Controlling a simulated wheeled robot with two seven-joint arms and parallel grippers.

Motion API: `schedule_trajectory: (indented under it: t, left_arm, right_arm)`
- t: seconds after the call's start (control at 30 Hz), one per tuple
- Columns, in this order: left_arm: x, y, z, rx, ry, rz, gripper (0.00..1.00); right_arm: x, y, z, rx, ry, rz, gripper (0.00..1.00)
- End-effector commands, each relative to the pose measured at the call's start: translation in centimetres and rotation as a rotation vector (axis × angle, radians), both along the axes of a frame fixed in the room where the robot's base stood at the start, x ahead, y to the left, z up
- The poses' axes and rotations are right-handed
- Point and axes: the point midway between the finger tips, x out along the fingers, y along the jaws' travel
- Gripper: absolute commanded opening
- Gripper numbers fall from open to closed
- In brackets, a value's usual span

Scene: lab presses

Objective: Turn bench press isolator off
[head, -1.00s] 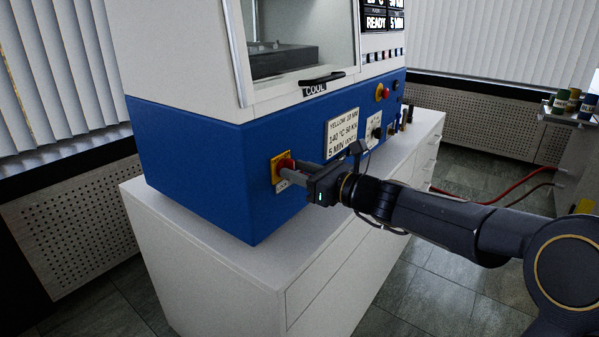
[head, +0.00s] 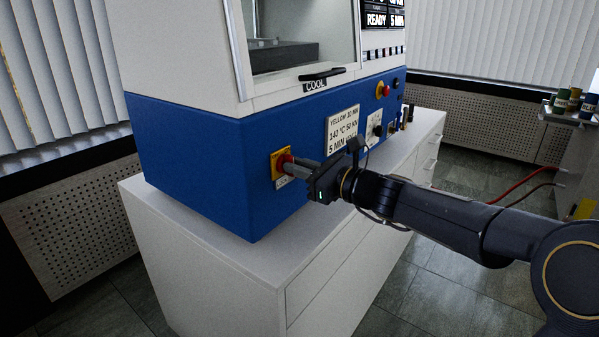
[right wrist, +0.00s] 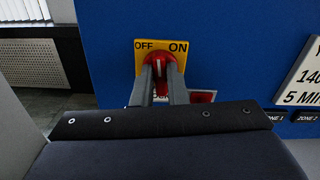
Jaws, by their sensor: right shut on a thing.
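The bench press isolator is a red rotary knob (right wrist: 158,66) on a yellow plate (head: 280,162), low on the press's blue front panel near its left corner. In the right wrist view the plate reads OFF at upper left and ON at upper right. The knob's pale mark points roughly upward between the two words; its exact setting is hard to tell. My right gripper (head: 290,166) is shut on the red knob, one finger on each side, partly hiding it. In the right wrist view its fingers (right wrist: 160,75) reach up to the knob. My left gripper is out of view.
The blue and white press (head: 195,165) stands on a white cabinet (head: 240,268). A label card (head: 342,130), other knobs and a red button (head: 382,90) sit right of the isolator.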

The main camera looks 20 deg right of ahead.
Motion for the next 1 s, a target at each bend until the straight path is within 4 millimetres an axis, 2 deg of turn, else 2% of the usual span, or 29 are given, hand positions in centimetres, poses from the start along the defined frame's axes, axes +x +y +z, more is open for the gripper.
schedule_trajectory:
  t: [0.03, 0.2, 1.0]
  left_arm:
    - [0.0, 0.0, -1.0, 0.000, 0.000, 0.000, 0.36]
    - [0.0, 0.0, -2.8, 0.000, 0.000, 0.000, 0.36]
    - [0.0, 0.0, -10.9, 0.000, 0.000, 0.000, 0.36]
  right_arm:
    - [0.0, 0.0, -0.4, -0.029, -0.026, -0.001, 0.00]
    - [-0.1, 0.0, -0.6, -0.148, -0.118, -0.001, 0.00]
    - [-0.2, 0.3, -0.8, -0.748, -0.585, 0.000, 0.00]
